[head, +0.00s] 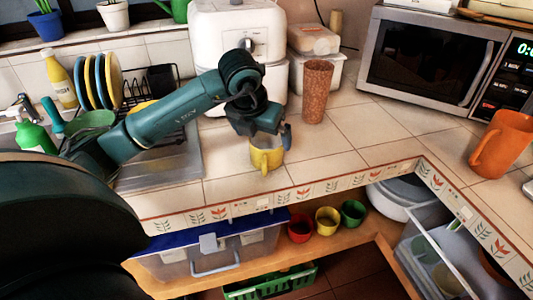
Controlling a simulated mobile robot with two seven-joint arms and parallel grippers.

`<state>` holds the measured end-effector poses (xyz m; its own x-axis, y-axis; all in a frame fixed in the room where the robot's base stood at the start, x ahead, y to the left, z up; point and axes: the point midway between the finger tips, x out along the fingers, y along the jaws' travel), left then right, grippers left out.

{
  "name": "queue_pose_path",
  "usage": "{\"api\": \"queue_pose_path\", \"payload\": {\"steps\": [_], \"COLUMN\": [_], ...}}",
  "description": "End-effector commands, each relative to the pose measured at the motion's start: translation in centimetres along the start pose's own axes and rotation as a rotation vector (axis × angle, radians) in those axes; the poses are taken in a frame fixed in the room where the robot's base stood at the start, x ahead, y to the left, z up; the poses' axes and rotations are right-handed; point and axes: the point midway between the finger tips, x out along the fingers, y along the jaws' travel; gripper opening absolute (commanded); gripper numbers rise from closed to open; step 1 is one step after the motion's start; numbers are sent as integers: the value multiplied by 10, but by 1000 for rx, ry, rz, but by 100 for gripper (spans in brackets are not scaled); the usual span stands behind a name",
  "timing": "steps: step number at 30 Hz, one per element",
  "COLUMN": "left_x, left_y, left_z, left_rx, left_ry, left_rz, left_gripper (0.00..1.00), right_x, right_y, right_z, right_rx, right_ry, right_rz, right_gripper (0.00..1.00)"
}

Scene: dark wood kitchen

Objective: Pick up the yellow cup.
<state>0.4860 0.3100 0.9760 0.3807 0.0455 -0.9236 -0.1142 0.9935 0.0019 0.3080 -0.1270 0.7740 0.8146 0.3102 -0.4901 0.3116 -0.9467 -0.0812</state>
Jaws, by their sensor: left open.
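The yellow cup (266,158) stands on the tiled counter near its front edge, with its handle toward me. My left gripper (270,137) reaches in from the left and points down right at the cup's rim. It is open, and one bluish finger shows at the rim's right side. The gripper hides the far part of the rim and the other finger, so I cannot tell whether the fingers touch the cup. My right gripper is not in view.
A brown tumbler (317,91) stands behind the cup to the right, and a white appliance (240,40) behind it. A dish rack with plates (100,80) is at left. An orange mug (502,143) stands far right. Red, yellow and green cups (326,220) sit on the shelf below.

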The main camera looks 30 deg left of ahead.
Motion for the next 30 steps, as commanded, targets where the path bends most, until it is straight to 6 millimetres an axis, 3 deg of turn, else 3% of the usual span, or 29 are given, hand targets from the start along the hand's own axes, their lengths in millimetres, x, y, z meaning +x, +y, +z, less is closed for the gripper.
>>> {"api": "queue_pose_path", "payload": {"steps": [11, 20, 30], "left_x": [48, 52, 51], "left_y": [-6, -5, -5], "left_z": [-6, -6, -5], "left_rx": [0, 1, 1], "left_ry": [3, 1, 1], "left_rz": [-3, -2, -2], "left_gripper": [100, 99, 71], "right_x": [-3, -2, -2], "right_y": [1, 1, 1], "right_z": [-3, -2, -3], "right_rx": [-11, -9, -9], "right_ry": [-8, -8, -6], "right_rz": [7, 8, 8], "right_gripper": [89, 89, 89]}}
